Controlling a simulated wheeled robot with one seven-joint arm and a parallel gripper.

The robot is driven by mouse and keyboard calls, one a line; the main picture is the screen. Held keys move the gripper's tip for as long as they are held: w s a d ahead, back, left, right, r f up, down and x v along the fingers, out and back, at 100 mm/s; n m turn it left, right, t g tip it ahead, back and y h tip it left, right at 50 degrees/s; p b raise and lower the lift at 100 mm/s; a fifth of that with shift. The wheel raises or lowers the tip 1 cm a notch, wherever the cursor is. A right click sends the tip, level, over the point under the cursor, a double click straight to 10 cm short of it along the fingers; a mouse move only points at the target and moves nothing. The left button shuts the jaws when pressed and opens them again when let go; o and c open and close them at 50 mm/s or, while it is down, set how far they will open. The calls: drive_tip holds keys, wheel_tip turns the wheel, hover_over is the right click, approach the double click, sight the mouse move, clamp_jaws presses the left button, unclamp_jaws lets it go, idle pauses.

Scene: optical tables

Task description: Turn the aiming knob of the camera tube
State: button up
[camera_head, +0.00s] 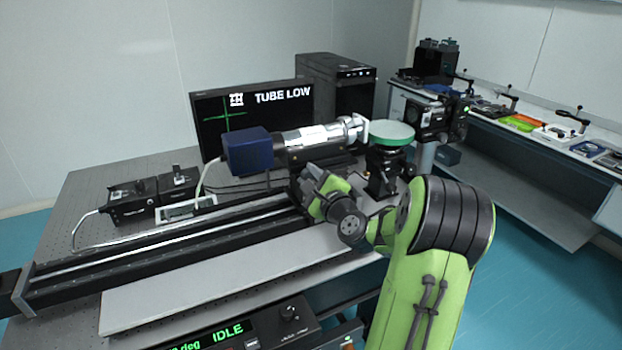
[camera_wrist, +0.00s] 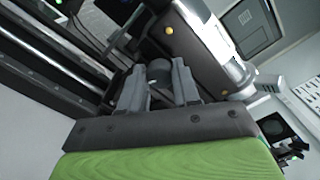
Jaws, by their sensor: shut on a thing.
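The camera tube (camera_head: 315,135), a silver and black cylinder with a blue camera box (camera_head: 248,151) at its left end, lies above a black rail. In the wrist view the tube (camera_wrist: 208,48) runs diagonally at upper right. A dark round knob (camera_wrist: 159,70) sits beside it, between the two grey fingers of my gripper (camera_wrist: 159,84). The fingers are closed on the knob from both sides. In the head view my gripper (camera_head: 312,192) is below the tube, and my wrist hides the fingertips and the knob. The monitor (camera_head: 255,118) reads "TUBE LOW" and shows a green cross.
A green-topped round stage (camera_head: 391,133) stands right of the tube, close to my arm. The black rail (camera_head: 165,240) crosses the perforated table (camera_head: 80,205). Black boxes (camera_head: 130,203) sit at left. A controller (camera_head: 240,332) in front reads "IDLE". A side bench (camera_head: 540,130) stands at right.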

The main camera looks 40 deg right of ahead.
drive_tip(key=shift+f+n+b, duration=0.15)
drive_tip(key=shift+n+b, duration=3.3)
drive_tip(key=shift+n, duration=0.65)
drive_tip(key=o, duration=1.1)
drive_tip(key=shift+c, duration=0.2)
drive_tip(key=b+v, duration=0.2)
drive_tip(key=v, duration=1.4)
